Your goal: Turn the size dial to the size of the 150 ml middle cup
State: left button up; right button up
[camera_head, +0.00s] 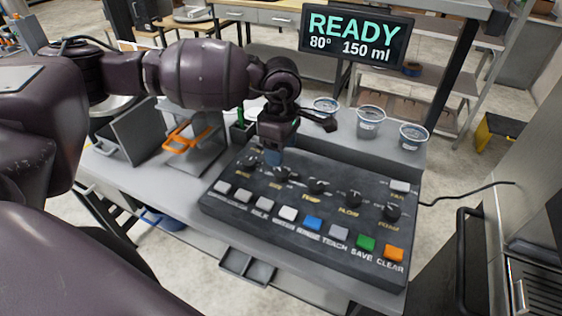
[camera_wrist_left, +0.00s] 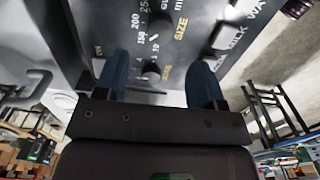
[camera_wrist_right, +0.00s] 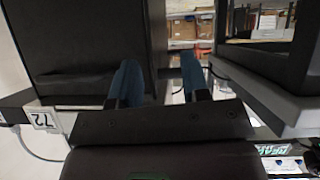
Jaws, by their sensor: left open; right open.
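The control panel (camera_head: 300,215) has a row of black dials. The size dial (camera_head: 282,173) is second from the left; in the left wrist view it (camera_wrist_left: 160,27) stands beside its SIZE label and a scale with 150 and 200. My left gripper (camera_head: 275,155) is open over the panel's left back part. In the left wrist view its blue fingers (camera_wrist_left: 158,80) appear on either side of the neighbouring dial (camera_wrist_left: 151,72); contact cannot be told. The display (camera_head: 355,38) reads READY, 80°, 150 ml. The middle cup (camera_head: 370,121) stands behind the panel. My right gripper (camera_wrist_right: 160,80) is open and empty.
Two other clear cups stand left (camera_head: 326,105) and right (camera_head: 413,136) of the middle one. Push buttons such as the orange CLEAR button (camera_head: 393,253) line the panel's front. An orange-handled thing (camera_head: 190,137) is to the left. A dark box (camera_wrist_right: 80,50) is near my right gripper.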

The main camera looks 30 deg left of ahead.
pick_arm(q)
notch_tip(320, 180, up, 4)
jog(key=shift+f, duration=0.15)
pick_arm(e)
jog(key=shift+s+d+f, duration=0.1)
jog(key=shift+s+f, duration=0.4)
jog(key=shift+s, duration=0.05)
pick_arm(q)
jog(key=shift+s+f, duration=0.1)
jog(key=shift+s, duration=0.05)
pick_arm(e)
jog(key=shift+w+r, duration=0.15)
